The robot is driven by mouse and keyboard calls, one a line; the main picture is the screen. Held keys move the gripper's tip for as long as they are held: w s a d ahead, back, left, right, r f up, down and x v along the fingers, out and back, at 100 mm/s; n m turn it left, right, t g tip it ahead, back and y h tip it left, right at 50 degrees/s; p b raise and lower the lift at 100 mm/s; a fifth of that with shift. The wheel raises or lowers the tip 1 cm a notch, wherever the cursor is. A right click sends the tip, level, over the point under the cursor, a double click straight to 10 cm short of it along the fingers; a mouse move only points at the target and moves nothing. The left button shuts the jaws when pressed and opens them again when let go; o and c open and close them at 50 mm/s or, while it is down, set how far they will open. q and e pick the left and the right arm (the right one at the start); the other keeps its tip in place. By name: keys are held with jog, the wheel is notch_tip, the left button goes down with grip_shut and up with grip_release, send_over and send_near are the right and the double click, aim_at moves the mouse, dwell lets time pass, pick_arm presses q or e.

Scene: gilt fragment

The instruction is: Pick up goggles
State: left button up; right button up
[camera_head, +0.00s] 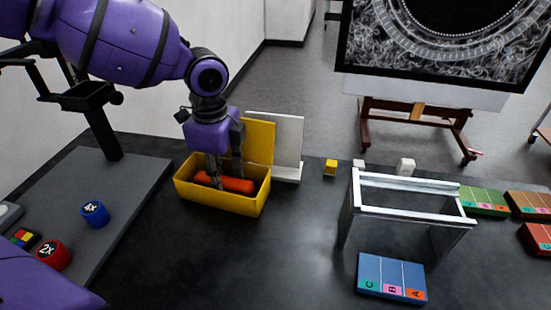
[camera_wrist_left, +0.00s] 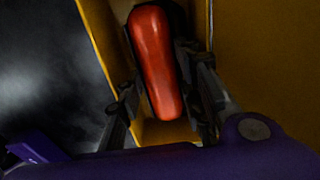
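No shape that I can clearly recognise as goggles shows in either view. A smooth, rounded red-orange object (camera_head: 225,183) lies in an open yellow box (camera_head: 218,205) on the dark table; it also shows in the wrist view (camera_wrist_left: 155,60). My left gripper (camera_head: 226,172) reaches down into the box. Its fingers (camera_wrist_left: 162,85) are apart, one on each side of the red-orange object. Whether they touch it I cannot tell. The gripper hides part of the object in the head view. My right gripper is not in view.
The yellow box's lid (camera_head: 258,140) stands up at its back, by a white panel (camera_head: 289,140). A metal frame (camera_head: 410,190) stands to the right, with a blue labelled block (camera_head: 390,276) before it.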

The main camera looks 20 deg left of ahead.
pick_arm(q)
jog(key=shift+c, duration=0.8)
